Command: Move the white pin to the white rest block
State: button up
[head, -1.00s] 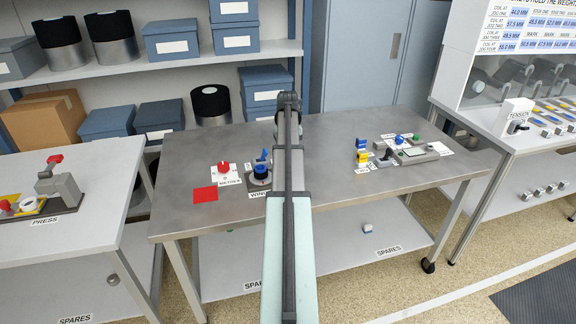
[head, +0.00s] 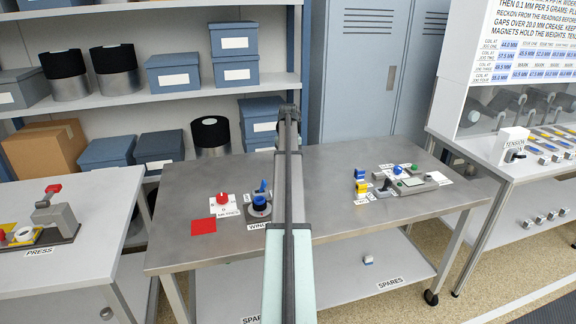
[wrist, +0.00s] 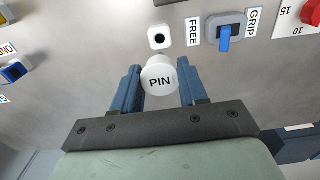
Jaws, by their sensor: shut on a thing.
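The white pin (wrist: 159,75), a round white cap marked PIN, sits between the two blue fingers of my gripper (wrist: 158,88) in the wrist view. My gripper is shut on it. Just beyond the pin is a small white block with a dark round hole (wrist: 158,37), apart from the pin in the picture. I cannot tell for sure that it is the white rest block, nor how high the pin is above the table. In the head view my arm hides the gripper and the pin.
The grey table (head: 330,165) holds a blue lever (wrist: 224,34) between FREE and GRIP labels, and a red knob (head: 222,198). A red square (head: 203,227) lies at its left front. Yellow and blue pieces (head: 361,187) and a grey device (head: 412,182) stand at the right.

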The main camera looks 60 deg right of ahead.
jog(key=shift+f, duration=0.1)
jog(key=shift+f, duration=2.8)
jog(key=shift+f, duration=1.65)
jog(key=o, duration=1.2)
jog(key=shift+o, duration=0.2)
notch_tip(320, 180, up, 14)
jog(key=shift+f, duration=0.1)
dwell(0.4)
